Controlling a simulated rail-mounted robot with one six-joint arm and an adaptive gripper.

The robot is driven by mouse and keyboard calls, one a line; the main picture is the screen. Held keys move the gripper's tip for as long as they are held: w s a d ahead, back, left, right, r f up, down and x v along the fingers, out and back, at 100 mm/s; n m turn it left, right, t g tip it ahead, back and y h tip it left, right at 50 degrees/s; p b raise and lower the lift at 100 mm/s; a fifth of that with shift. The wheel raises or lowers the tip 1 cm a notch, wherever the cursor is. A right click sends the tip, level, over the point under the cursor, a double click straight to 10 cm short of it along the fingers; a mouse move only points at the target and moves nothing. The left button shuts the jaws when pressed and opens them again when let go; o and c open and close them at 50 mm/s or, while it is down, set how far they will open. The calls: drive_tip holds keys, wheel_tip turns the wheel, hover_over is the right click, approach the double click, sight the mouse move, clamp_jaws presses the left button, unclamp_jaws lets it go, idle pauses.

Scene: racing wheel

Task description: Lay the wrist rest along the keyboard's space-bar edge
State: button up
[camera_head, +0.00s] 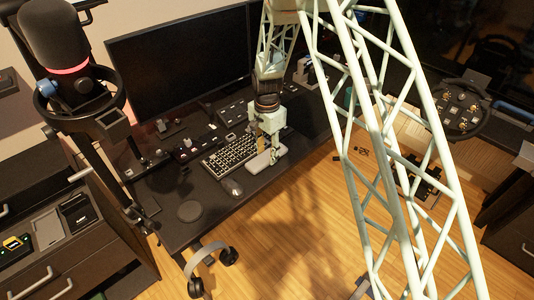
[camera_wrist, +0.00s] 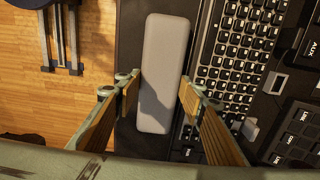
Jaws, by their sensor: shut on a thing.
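The wrist rest is a pale grey rounded bar. In the wrist view the wrist rest (camera_wrist: 163,70) lies lengthwise between the two fingers of my gripper (camera_wrist: 160,97), which is shut on its long sides. It runs roughly parallel to the keyboard (camera_wrist: 232,50), on the keyboard's left side there, with a narrow dark gap between. The right finger covers part of that gap. In the head view the wrist rest (camera_head: 258,162) shows under my gripper (camera_head: 271,150), at the front of the keyboard (camera_head: 230,153). I cannot tell whether it touches the desk.
The black desk (camera_head: 215,215) carries a mouse (camera_head: 232,187), a round dark pad (camera_head: 189,211) and button boxes (camera_head: 190,147) behind the keyboard. A monitor (camera_head: 180,65) stands at the back. Headphones (camera_head: 212,262) hang by the front edge. Wooden floor (camera_wrist: 90,105) lies past the desk edge.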

sight(267, 156)
drive_tip(key=shift+f+b, duration=0.3)
drive_tip(key=shift+f, duration=0.3)
idle(0.7)
drive_tip(key=o, duration=1)
drive_tip(key=shift+o, duration=0.2)
drive_tip(key=shift+r, duration=0.2)
wheel_tip(267, 156, up, 12)
drive_tip(key=shift+f, duration=0.15)
idle(0.5)
